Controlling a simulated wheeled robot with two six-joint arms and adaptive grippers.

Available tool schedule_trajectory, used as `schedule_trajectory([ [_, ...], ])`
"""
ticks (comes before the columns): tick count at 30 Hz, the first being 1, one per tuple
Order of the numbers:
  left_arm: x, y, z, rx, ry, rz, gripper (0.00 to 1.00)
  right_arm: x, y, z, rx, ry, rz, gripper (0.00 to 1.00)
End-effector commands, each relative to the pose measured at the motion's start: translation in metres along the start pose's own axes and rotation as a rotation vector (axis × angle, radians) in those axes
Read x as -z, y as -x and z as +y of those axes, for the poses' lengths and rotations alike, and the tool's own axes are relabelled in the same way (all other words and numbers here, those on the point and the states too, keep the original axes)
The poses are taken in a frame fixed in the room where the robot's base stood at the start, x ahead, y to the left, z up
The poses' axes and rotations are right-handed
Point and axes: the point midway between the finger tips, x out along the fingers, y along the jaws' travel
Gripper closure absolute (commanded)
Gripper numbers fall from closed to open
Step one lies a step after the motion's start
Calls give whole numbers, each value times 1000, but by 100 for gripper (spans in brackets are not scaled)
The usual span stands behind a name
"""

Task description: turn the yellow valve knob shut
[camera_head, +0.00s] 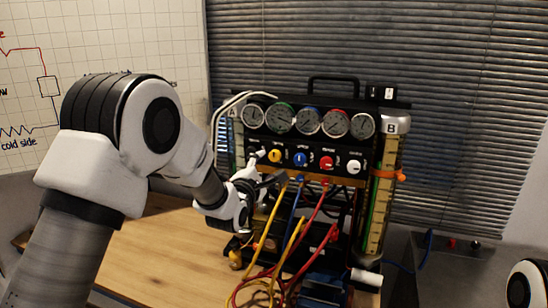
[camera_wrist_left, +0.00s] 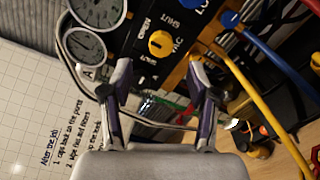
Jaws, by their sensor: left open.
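The yellow valve knob (camera_head: 275,156) is at the left end of the knob row on the gauge rig's black panel. It also shows in the left wrist view (camera_wrist_left: 160,43), beyond my fingertips, with lettering around it. My left gripper (camera_head: 262,180) is just left of and below the knob in the head view. In the wrist view its two fingers (camera_wrist_left: 160,82) are spread with nothing between them, and they look apart from the knob. My right gripper is not in view; only a white and black part of my right arm shows at the lower right edge.
Blue (camera_head: 300,159), red (camera_head: 327,162) and white (camera_head: 354,166) knobs sit to the right, below several gauges (camera_head: 308,121). Yellow, blue and red hoses (camera_head: 312,212) hang below the panel. Tube B (camera_head: 378,200) stands at the right. Bare wooden table (camera_head: 160,255) lies at the left.

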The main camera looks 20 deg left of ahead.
Motion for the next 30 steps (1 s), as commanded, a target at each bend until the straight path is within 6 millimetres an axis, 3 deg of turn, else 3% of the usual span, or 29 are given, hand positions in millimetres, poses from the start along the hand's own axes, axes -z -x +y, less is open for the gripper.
schedule_trajectory([
  [5,-3,-20,5,-4,14,-3,40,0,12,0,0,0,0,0],
  [13,-2,-69,3,-2,12,-2,40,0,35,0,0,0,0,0],
  [23,0,-78,0,-1,12,-1,40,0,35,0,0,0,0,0],
  [28,0,-78,0,-1,11,-1,97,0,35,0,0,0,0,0],
  [30,0,-78,0,-1,11,-1,100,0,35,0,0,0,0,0],
])
